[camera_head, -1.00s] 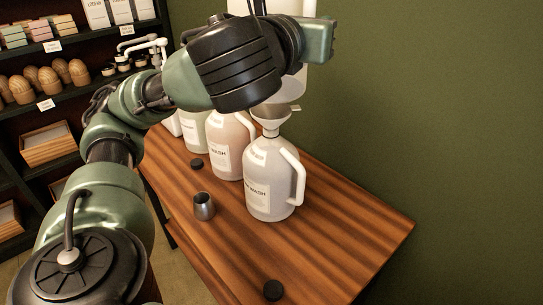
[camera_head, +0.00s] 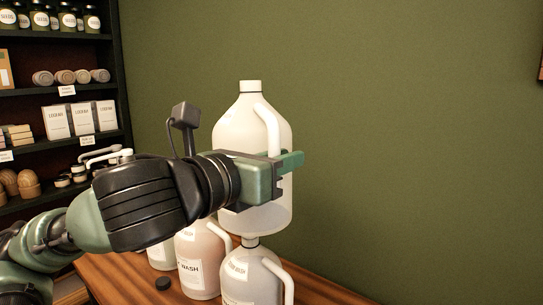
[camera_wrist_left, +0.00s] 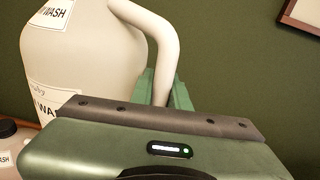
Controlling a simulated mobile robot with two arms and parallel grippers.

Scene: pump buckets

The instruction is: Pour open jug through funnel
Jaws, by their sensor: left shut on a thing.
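My left gripper (camera_head: 284,164) is shut on the handle of a large white jug (camera_head: 257,120) and holds it upright, neck up. In the left wrist view the held jug (camera_wrist_left: 85,60) shows its labels, with its handle running down between the jaws. Directly below in the head view stands the receiving jug (camera_head: 250,278), pale and labelled, on the table. The held jug's base overlaps its neck area, and the funnel's cone is hidden behind it. My right gripper is not in view.
A peach jug (camera_head: 197,262) and a paler jug (camera_head: 160,256) stand left of the receiving jug. A black lid (camera_head: 163,284) lies on the wooden table (camera_head: 110,276). Stocked shelves (camera_head: 60,100) stand at the left. A green wall (camera_head: 420,120) is behind; space right of the held jug is clear.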

